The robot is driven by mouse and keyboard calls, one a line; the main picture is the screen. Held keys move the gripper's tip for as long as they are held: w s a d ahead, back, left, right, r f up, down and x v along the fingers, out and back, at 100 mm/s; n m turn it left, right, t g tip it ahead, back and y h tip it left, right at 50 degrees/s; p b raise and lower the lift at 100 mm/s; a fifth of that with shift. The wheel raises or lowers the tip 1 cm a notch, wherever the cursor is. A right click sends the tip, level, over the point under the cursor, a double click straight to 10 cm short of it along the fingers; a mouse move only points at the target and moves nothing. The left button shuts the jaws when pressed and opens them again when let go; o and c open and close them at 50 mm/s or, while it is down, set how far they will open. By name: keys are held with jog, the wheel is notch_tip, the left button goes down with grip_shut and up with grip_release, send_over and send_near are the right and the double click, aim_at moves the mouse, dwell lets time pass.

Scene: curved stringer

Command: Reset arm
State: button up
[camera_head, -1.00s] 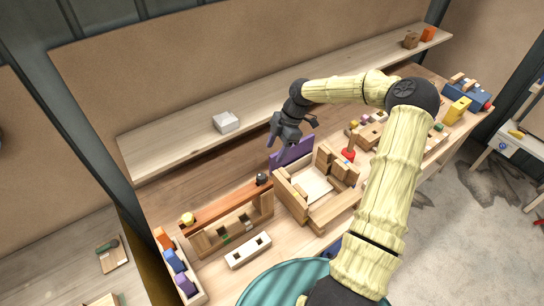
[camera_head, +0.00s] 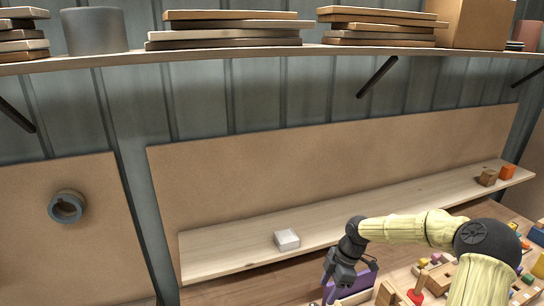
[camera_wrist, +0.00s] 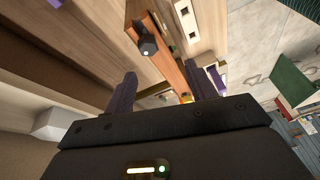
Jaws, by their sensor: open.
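The lower part of the bench is cut off in the head view.
A low shelf (camera_head: 225,260) runs behind the bench, with a white box (camera_head: 287,239) on it left of my gripper. A brown block (camera_head: 487,178) and an orange block (camera_head: 507,172) stand at its right end. A high shelf (camera_head: 240,57) holds stacked boards.

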jog(key=s+a+f+m+t+h+b, duration=0.1)
jog(key=s+f+m+b, duration=0.1)
jog(key=s+m+b, duration=0.5)
jog(key=s+a+f+m+t+h+b, duration=0.2)
jog(key=s+m+b, duration=0.5)
jog(key=s+m, duration=0.4)
jog(key=shift+s+a+f+m+t+h+b, duration=0.2)
jog(key=shift+s+f+m+t+h+b, duration=0.25)
jog(key=shift+s, duration=0.6)
